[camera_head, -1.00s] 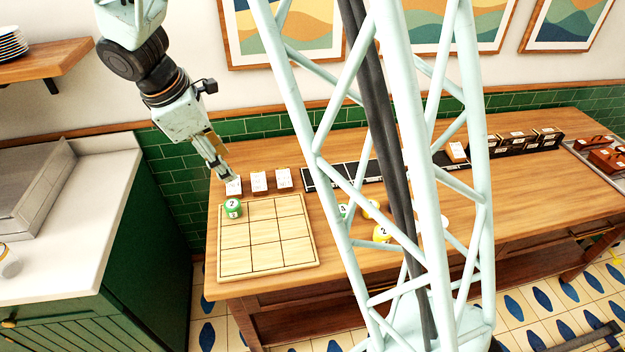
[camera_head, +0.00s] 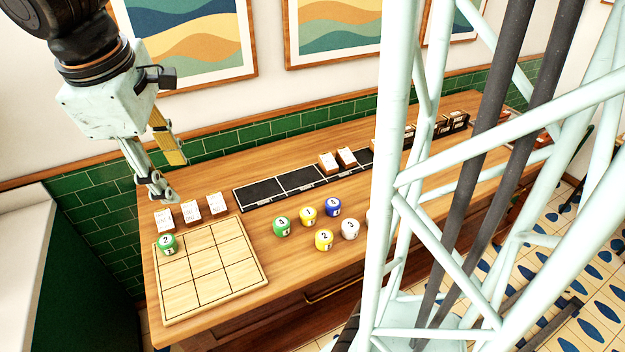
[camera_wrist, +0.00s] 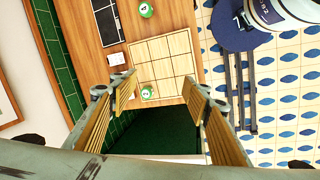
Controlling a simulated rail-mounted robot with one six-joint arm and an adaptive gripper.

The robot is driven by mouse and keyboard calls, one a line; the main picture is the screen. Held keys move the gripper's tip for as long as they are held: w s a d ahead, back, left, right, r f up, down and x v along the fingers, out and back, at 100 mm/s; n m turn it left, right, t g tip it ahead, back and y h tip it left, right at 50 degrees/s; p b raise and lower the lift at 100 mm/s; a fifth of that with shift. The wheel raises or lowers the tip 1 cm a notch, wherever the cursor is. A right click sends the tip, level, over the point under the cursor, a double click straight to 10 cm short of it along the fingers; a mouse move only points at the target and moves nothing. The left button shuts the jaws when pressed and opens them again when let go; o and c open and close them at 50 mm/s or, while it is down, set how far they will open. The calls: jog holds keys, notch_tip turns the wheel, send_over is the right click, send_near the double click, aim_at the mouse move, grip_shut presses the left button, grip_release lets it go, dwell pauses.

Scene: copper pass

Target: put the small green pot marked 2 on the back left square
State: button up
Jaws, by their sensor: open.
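The small green pot marked 2 (camera_head: 167,244) stands upright on the back left square of the wooden grid board (camera_head: 215,292). In the wrist view the green pot (camera_wrist: 147,93) sits at a corner of the board (camera_wrist: 167,60), ahead of the fingers. My gripper (camera_head: 163,190) is above and behind that corner of the board, apart from the pot. In the wrist view my gripper (camera_wrist: 155,98) has its fingers wide apart with nothing between them.
White cards on blocks (camera_head: 191,210) stand behind the board. A green pot marked 4 (camera_head: 282,227), yellow pots (camera_head: 324,240), a blue pot (camera_head: 333,207) and a white pot (camera_head: 350,229) stand to the right. A black strip (camera_head: 290,182) lies behind them.

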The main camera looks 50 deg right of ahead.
jog(key=s+r+m+t+y, duration=0.1)
jog(key=s+r+m, duration=0.2)
jog(key=s, duration=0.8)
jog(key=s+a+r+m+t+y, duration=0.1)
jog(key=s+r+m, duration=0.3)
jog(key=s, duration=0.8)
jog(key=shift+a+m, duration=0.3)
jog(key=shift+m, duration=0.6)
jog(key=shift+o, duration=0.6)
jog(key=shift+w+r, duration=0.1)
